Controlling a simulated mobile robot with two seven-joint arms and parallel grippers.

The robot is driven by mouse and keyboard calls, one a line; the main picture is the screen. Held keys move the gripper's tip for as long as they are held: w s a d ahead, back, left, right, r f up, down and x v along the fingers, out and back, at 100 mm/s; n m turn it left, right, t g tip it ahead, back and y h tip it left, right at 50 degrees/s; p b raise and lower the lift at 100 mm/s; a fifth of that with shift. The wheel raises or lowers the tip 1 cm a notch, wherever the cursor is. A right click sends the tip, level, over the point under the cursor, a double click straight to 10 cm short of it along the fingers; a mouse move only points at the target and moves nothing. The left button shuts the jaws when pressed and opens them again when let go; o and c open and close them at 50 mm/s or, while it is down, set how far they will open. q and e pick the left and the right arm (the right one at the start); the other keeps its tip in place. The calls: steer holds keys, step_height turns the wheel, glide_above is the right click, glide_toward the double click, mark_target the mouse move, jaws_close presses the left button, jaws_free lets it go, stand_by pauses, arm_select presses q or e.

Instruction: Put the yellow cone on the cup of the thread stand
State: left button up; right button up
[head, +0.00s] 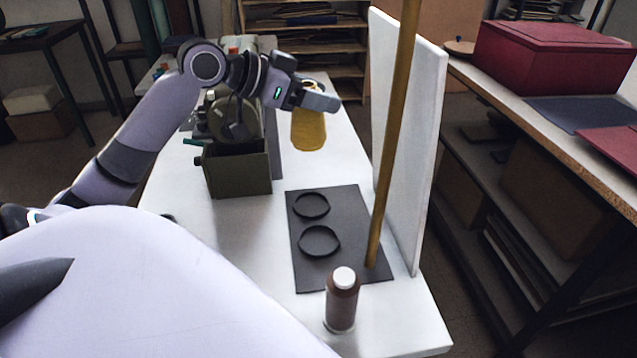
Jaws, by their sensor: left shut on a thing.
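My left gripper (311,99) is shut on the yellow cone (309,132) and holds it upright above the table, beyond the thread stand. The thread stand (343,206) is a dark flat plate on the white table with a tall wooden post (391,140) at its right side. Two round dark cups sit on the plate, a far cup (311,206) and a near cup (319,242). Both cups look empty. The cone is apart from the stand. My right gripper does not show.
A brown bottle-like spool with a white top (341,300) stands at the plate's near edge. A dark green box (238,172) holding gear stands left of the plate. A white upright panel (409,150) rises behind the post. A side table at right bears a red box (553,62).

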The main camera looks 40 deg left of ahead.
arm_select(q)
steer(key=s+d, duration=0.3)
steer(key=d, duration=0.2)
steer(key=shift+h, duration=0.3)
step_height(320, 180, down, 21)
steer(key=b, duration=0.3)
steer(key=shift+d+r, duration=0.15)
steer(key=shift+r, duration=0.05)
steer(key=shift+f, duration=0.1)
steer(key=shift+f, duration=0.15)
steer(key=o, duration=1.1)
